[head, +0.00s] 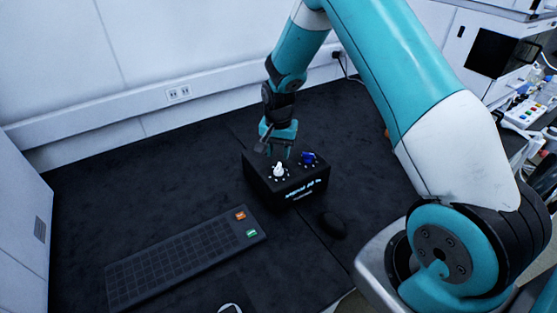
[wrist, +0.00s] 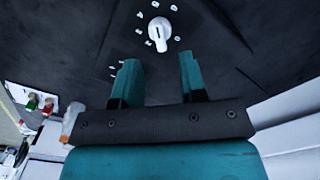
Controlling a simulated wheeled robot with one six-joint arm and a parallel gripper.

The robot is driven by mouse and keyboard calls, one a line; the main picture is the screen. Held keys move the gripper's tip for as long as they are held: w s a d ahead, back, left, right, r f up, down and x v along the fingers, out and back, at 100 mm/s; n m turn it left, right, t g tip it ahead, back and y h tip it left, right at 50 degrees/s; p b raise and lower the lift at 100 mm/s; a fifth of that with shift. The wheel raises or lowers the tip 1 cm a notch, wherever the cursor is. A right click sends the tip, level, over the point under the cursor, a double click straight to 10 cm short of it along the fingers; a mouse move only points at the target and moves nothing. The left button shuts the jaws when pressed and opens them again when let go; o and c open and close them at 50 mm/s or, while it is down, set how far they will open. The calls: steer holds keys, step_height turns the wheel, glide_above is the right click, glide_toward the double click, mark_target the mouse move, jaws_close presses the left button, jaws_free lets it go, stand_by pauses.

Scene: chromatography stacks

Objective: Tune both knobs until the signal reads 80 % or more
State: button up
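A black box (head: 262,188) stands on the dark table with a white knob (head: 279,170) and a blue knob (head: 308,158) on its top. Its front carries lit text with the signal reading, too small to read surely. In the wrist view the white knob (wrist: 159,33) has letter marks around it and lies beyond the fingertips, apart from them. My gripper (head: 279,148) hangs over the box's back part, behind the white knob. Its teal fingers (wrist: 158,62) are open with nothing between them. The blue knob does not show in the wrist view.
A dark keyboard (head: 185,258) with an orange and a green key lies at front left. A black mouse (head: 332,224) lies just in front of the box. The table to the left of the box is clear. Lab equipment (head: 525,112) stands at right.

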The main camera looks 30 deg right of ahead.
mark_target(278, 166)
steer(key=shift+f+p, duration=0.4)
steer(key=shift+f, duration=2.3)
jaws_close()
